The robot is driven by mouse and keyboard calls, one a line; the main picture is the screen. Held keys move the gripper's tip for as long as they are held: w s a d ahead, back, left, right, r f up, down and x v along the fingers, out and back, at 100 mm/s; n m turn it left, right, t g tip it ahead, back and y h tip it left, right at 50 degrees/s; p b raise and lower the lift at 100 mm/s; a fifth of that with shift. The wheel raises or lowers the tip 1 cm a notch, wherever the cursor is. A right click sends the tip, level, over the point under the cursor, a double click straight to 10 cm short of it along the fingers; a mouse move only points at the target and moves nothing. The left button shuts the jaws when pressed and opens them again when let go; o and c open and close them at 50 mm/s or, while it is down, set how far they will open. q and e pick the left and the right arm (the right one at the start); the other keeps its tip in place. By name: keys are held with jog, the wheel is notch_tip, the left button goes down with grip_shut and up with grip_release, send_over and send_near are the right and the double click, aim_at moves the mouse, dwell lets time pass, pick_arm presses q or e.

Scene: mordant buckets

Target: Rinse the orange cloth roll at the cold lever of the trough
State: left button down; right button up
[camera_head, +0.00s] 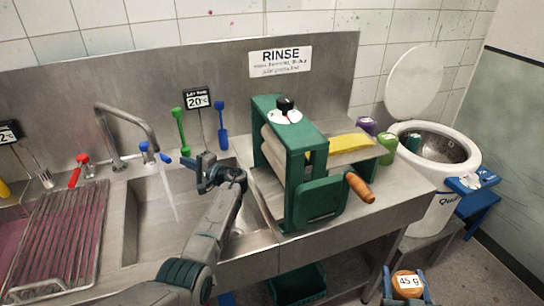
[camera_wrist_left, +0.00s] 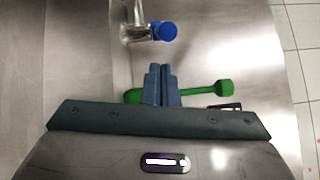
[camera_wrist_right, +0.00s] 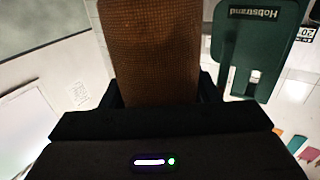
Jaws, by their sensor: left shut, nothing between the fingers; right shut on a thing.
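The orange cloth roll (camera_head: 407,282) is at the bottom right of the head view, with a "45 g" label on it. My right gripper (camera_head: 405,290) is shut on it; the roll (camera_wrist_right: 152,45) fills the upper middle of the right wrist view. The cold lever (camera_head: 146,147) is blue and sits by the trough's tap; its blue knob also shows in the left wrist view (camera_wrist_left: 168,32). A thin stream of water (camera_head: 168,195) falls from the tap into the trough (camera_head: 130,225). My left gripper (camera_head: 207,174) is shut and empty, over the trough, right of the stream and apart from the lever.
A green wringer (camera_head: 308,180) with a wooden handle stands right of the trough. A red lever (camera_head: 80,170) and a metal rack (camera_head: 60,240) are at the left. Green (camera_head: 180,130) and blue (camera_head: 221,125) paddles stand at the back. A white drum (camera_head: 440,185) is far right.

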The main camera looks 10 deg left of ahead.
pick_arm(q)
send_near(155, 152)
jog(key=w+a+f, duration=0.1)
jog(key=w, duration=0.2)
pick_arm(e)
jog(key=shift+s+f, duration=0.1)
jog(key=shift+f, duration=0.15)
pick_arm(q)
jog(key=shift+a+f, duration=0.1)
jog(key=shift+a, duration=0.75)
